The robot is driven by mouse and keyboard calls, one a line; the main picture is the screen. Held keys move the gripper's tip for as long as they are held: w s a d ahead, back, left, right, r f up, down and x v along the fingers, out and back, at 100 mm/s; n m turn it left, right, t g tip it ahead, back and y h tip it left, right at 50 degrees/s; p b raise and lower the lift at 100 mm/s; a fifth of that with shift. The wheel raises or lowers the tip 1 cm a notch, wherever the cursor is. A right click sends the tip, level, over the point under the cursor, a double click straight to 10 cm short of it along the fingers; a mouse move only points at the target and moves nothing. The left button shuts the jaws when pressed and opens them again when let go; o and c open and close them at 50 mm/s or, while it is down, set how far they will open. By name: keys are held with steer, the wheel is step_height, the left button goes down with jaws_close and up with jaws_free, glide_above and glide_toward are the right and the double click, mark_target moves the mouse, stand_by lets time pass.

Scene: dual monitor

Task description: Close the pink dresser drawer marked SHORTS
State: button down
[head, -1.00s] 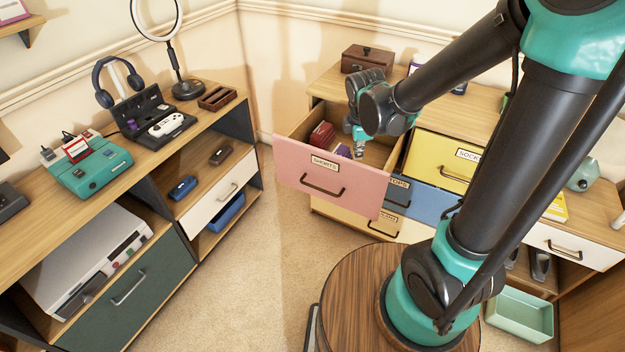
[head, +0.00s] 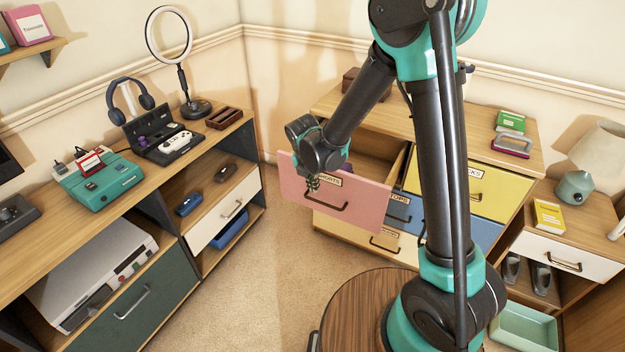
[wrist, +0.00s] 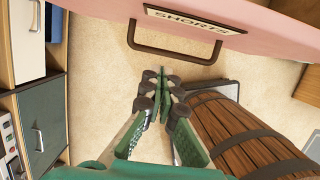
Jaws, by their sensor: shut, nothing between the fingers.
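The pink SHORTS drawer (head: 363,204) stands pulled out from the dresser, and part of its open inside shows behind the front panel. Its dark handle (head: 345,206) is on the front below the label. My gripper (head: 313,186) is in front of the left part of the pink panel and hides the start of the label. In the wrist view my gripper (wrist: 161,75) is shut and empty, its tips close to the handle (wrist: 180,52) but not around it. Whether the fingers touch the drawer, I cannot tell. The pink panel (wrist: 275,32) also shows there.
A blue drawer (head: 408,210) and a yellow drawer (head: 490,192) sit right of the pink one. A cabinet (head: 150,285) with a console stands at left. Carpet (head: 250,275) is free between. A round wooden surface (head: 355,310) is under my arm.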

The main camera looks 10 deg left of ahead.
mark_target(321, 184)
steer(key=x, duration=0.4)
steer(key=w, duration=0.2)
steer(key=w+d, duration=0.1)
steer(key=w, duration=0.1)
steer(key=shift+d, duration=0.25)
